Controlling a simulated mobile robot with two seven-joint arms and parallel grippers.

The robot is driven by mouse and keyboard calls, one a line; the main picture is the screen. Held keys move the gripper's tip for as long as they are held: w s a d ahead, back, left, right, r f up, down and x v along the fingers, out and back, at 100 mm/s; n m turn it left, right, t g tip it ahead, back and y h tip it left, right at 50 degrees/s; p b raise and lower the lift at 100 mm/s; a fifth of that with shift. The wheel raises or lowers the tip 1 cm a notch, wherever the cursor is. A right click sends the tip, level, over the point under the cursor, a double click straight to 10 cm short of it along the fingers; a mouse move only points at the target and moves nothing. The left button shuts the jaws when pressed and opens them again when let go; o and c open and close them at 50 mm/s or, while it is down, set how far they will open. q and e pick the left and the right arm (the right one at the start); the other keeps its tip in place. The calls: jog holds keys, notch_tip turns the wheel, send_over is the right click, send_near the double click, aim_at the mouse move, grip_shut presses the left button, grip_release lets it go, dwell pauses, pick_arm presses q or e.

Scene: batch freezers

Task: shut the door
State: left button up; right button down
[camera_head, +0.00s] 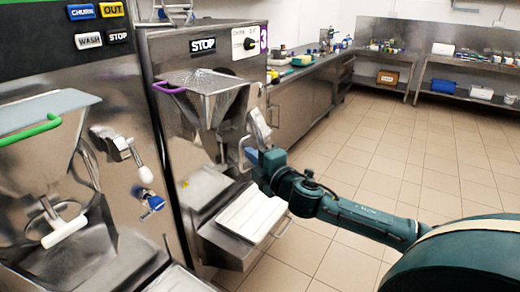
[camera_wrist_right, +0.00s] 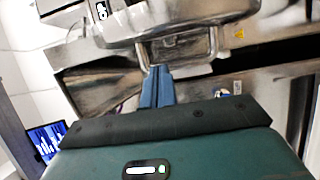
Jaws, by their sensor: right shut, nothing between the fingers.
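The freezer marked 3 (camera_head: 165,60) stands in the middle left of the head view, with a steel hopper and front assembly (camera_head: 225,130) facing right. A pale metal lever or handle (camera_head: 259,128) sticks out at its right side. My right gripper (camera_head: 252,156) is just below this lever, beside the front. In the right wrist view, the blue fingers of my right gripper (camera_wrist_right: 157,72) are shut and empty, close to a metal bracket (camera_wrist_right: 180,45) on a steel part. I cannot tell whether they touch it. Which part is the door is not clear. My left gripper is out of view.
A white tray (camera_head: 250,215) sits on the steel shelf below the front. A second freezer (camera_head: 70,120) stands at the left, with a green-handled hopper lid (camera_head: 40,122). A steel counter (camera_head: 305,85) runs behind. Tiled floor (camera_head: 420,160) at the right is clear.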

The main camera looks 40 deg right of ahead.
jog(key=shift+w+d, duration=0.2)
jog(key=shift+d, duration=1)
